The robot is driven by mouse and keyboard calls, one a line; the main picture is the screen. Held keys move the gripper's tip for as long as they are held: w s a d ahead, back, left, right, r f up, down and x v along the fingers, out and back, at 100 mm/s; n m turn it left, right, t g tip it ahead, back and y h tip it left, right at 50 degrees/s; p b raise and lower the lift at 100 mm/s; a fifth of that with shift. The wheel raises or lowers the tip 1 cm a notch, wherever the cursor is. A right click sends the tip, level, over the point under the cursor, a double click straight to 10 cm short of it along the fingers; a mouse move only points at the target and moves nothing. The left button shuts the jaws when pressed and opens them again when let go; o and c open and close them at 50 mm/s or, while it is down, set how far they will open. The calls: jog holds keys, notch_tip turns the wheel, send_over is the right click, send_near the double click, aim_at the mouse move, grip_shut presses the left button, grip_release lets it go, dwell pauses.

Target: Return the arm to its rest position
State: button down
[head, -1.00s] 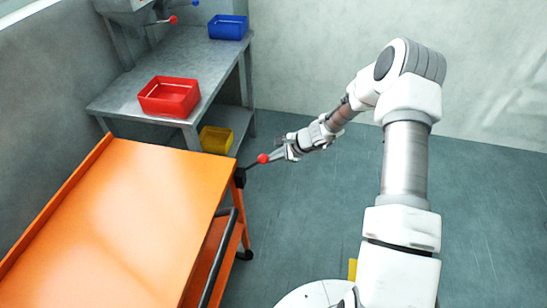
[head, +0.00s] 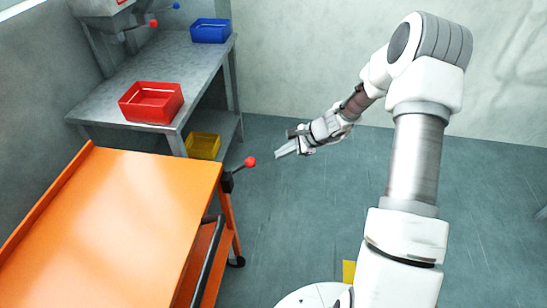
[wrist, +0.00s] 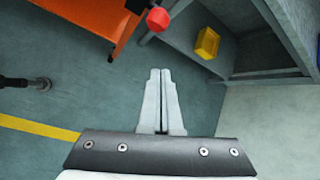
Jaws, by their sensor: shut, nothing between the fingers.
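My gripper (head: 283,152) is in the middle of the head view, over the grey floor, to the right of the orange cart's red-knobbed lever (head: 249,162). Its fingers are together and empty, pointing left, with a visible gap to the red knob. In the wrist view my gripper (wrist: 160,75) also shows with its fingers side by side and nothing between them. The red knob (wrist: 158,19) is beyond the fingertips there, near the top edge. My arm is bent, its elbow high at the right of the head view.
The orange cart (head: 120,215) fills the lower left. Behind it a grey metal table (head: 185,75) carries a red bin (head: 151,103) and a blue bin (head: 210,31). A yellow bin (head: 203,146) sits low beneath it. The floor (head: 310,215) right of the cart is clear.

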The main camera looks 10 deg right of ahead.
jog(key=shift+v, duration=0.8)
jog(key=shift+r, duration=0.1)
jog(key=s+a+r+n+g+h, duration=0.1)
jog(key=s+a+r+n+h, duration=0.1)
jog(key=s+r+n, duration=0.6)
jog(key=s+a+r+n+h, duration=0.1)
jog(key=s+a+r+n, duration=0.3)
jog(key=r, duration=0.8)
jog(key=s+d+r+n+h, duration=0.1)
jog(key=s+r, duration=0.2)
jog(key=s, duration=0.3)
jog(key=s+d+r+n+t+h, duration=0.1)
jog(key=s+d+r+n, duration=0.1)
jog(key=s, duration=0.4)
jog(key=s+d+r+n+t+h, duration=0.1)
jog(key=s+r+n, duration=0.1)
jog(key=s, duration=0.5)
jog(key=shift+d+r+h, duration=0.25)
jog(key=shift+r+h, duration=0.15)
jog(key=shift+r, duration=0.4)
jog(key=shift+a, duration=0.2)
